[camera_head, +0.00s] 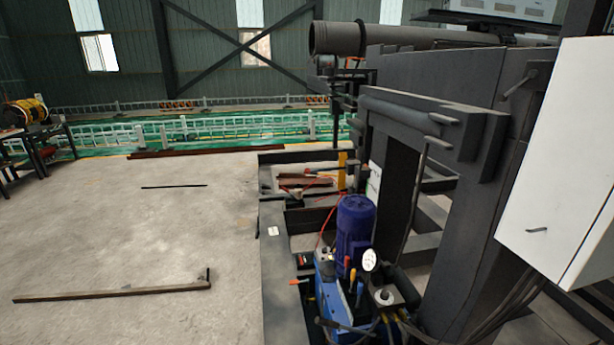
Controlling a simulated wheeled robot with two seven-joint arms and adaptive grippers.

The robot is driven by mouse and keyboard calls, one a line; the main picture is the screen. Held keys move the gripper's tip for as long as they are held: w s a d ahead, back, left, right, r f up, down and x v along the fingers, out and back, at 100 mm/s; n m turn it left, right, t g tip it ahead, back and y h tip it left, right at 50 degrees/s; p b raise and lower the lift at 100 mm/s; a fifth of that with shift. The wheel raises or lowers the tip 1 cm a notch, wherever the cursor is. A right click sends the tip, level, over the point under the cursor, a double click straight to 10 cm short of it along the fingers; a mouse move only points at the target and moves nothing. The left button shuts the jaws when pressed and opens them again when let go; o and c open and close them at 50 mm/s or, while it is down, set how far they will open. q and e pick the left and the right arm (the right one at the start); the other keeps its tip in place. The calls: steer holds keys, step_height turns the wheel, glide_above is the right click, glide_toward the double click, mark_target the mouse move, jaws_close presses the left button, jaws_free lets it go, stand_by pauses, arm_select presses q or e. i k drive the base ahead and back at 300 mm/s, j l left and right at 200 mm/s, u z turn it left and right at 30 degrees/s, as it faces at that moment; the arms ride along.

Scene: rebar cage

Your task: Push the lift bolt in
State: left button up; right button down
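No part that I can surely name as the lift bolt stands out. A thin dark rod with a short handle (519,84) sticks out from the upper side of the dark steel frame (462,215) at the right. I cannot tell whether any of these is the bolt. Neither of my grippers shows in the head view.
A white cabinet (560,160) stands close at the right. A blue motor (355,225) with a pump unit and gauge (370,260) sits low in front of the frame. Bare concrete floor (140,235) at the left holds a long bar (115,293). A large pipe (350,38) lies behind.

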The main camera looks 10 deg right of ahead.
mark_target(307, 171)
steer(key=u, duration=0.7)
steer(key=i+j, duration=0.1)
steer(key=j, duration=0.2)
steer(key=i+j, duration=0.1)
steer(key=j, duration=0.25)
steer(key=i+j+u, duration=0.1)
steer(key=j, duration=0.2)
steer(key=i+j, duration=0.15)
steer(key=j, duration=0.15)
steer(key=i+j+z, duration=0.1)
steer(key=i+j, duration=0.55)
steer(key=i, duration=0.15)
steer(key=i+z, duration=0.25)
steer(key=i, duration=0.15)
steer(key=i+j+z, duration=0.1)
steer(key=i+z, duration=0.2)
steer(key=i, duration=0.15)
steer(key=i+z, duration=0.2)
steer(key=i, duration=0.6)
steer(key=i+j+z, duration=0.2)
steer(key=i, duration=0.6)
steer(key=l, duration=0.1)
